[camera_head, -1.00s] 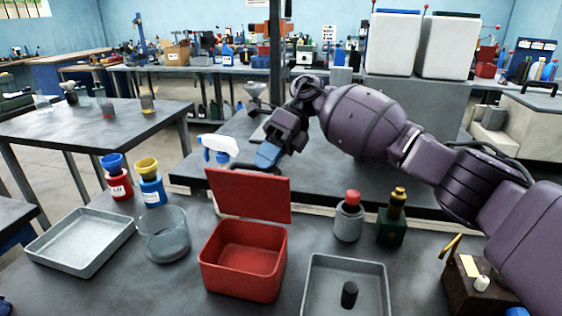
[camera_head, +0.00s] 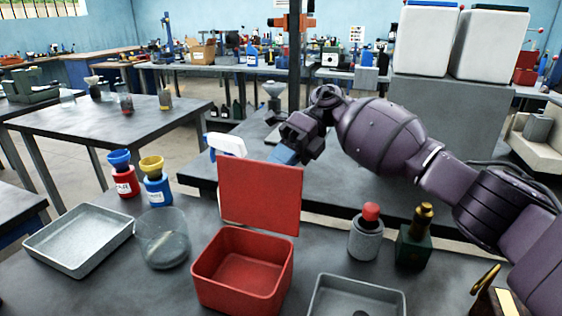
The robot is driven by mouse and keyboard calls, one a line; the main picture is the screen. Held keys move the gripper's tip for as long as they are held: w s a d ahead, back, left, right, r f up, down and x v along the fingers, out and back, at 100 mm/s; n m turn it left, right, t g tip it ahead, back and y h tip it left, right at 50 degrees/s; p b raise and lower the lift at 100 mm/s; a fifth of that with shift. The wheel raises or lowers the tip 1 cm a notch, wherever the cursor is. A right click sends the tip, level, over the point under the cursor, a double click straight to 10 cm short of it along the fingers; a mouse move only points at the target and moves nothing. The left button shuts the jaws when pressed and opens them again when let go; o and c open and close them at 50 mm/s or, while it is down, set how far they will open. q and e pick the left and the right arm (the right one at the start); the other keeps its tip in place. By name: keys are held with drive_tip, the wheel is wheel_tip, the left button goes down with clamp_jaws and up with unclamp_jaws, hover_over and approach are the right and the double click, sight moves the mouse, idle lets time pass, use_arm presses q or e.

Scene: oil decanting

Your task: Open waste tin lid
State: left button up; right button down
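The waste tin (camera_head: 240,285) is a red box standing on the near table, and its inside looks empty. Its red lid (camera_head: 260,196) stands up steeply at the back edge, so the tin is open. My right gripper (camera_head: 286,154) is behind the upper part of the lid, with its blue fingertips partly hidden by the lid's top edge. I cannot tell whether it touches the lid or whether its fingers are apart. My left gripper is not in view.
A glass beaker (camera_head: 163,240) and a grey tray (camera_head: 80,238) lie left of the tin. Red and blue bottles and a white spray bottle (camera_head: 226,145) stand behind. At right are a grey container (camera_head: 366,238), a green bottle (camera_head: 413,245) and another tray (camera_head: 318,300).

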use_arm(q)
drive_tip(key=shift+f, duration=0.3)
use_arm(e)
drive_tip(key=shift+f, duration=1.1)
drive_tip(key=c, duration=1.1)
unclamp_jaws()
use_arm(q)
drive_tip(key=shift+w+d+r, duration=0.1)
use_arm(e)
drive_tip(key=shift+w+d+r, duration=0.1)
drive_tip(key=shift+r, duration=0.3)
drive_tip(key=shift+r, duration=0.1)
use_arm(q)
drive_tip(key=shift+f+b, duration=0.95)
drive_tip(key=shift+b, duration=0.2)
use_arm(e)
drive_tip(key=v, duration=1)
drive_tip(key=shift+w+r, duration=0.15)
drive_tip(key=shift+w, duration=0.1)
drive_tip(key=shift+d, duration=0.1)
